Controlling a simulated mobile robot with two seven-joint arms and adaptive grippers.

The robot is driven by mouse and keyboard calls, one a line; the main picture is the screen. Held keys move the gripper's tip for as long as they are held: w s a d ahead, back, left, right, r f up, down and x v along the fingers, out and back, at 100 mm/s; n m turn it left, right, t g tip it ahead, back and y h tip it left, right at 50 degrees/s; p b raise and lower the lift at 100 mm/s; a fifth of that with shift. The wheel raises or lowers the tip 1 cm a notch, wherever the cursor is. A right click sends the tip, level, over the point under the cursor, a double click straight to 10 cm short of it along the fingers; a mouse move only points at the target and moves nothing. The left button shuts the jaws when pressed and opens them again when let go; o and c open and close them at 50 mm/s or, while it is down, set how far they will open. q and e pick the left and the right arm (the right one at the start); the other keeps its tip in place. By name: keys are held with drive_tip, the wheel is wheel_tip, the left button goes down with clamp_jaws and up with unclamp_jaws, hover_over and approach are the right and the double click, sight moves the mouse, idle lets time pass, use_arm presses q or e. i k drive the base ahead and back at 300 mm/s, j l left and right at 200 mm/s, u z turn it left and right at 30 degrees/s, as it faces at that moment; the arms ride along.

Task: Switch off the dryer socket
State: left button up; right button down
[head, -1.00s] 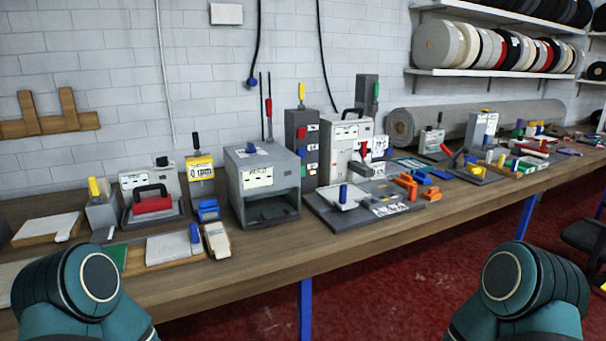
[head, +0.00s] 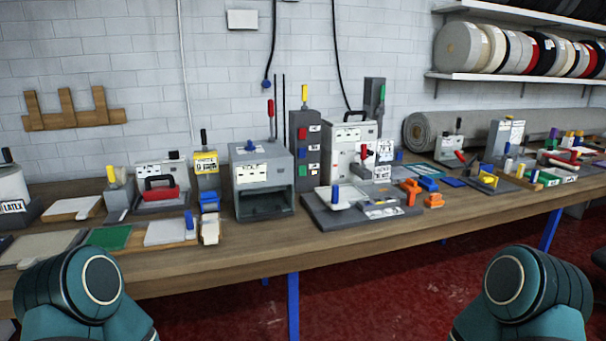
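No label that I can read marks a dryer socket, so I cannot tell which part it is. A grey box machine (head: 263,200) with an open dark front and a blue knob on top stands mid-bench; it may be the dryer. Beside it a tall grey tower (head: 305,150) carries red, blue and green blocks and a yellow lever on top. A white wall plate (head: 242,19) is above, and a black cord with a blue end (head: 266,84) hangs on the wall. Only my teal arm links show at the bottom corners; neither gripper is in view.
The long wooden bench (head: 200,265) holds a white machine (head: 352,137), a LATEX pot (head: 12,190), orange blocks (head: 411,190) and several tools. A rolled grey carpet (head: 416,131) lies behind. Shelves of tape rolls (head: 460,47) hang upper right. The bench's front strip is mostly clear.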

sight(302, 169)
drive_tip(key=l, duration=0.25)
drive_tip(key=i+l+z, duration=0.25)
drive_tip(key=i, duration=0.2)
drive_tip(key=i+l+z, duration=0.25)
drive_tip(key=i, duration=0.2)
drive_tip(key=i+l+z, duration=0.25)
drive_tip(key=i, duration=0.25)
drive_tip(key=j, duration=0.1)
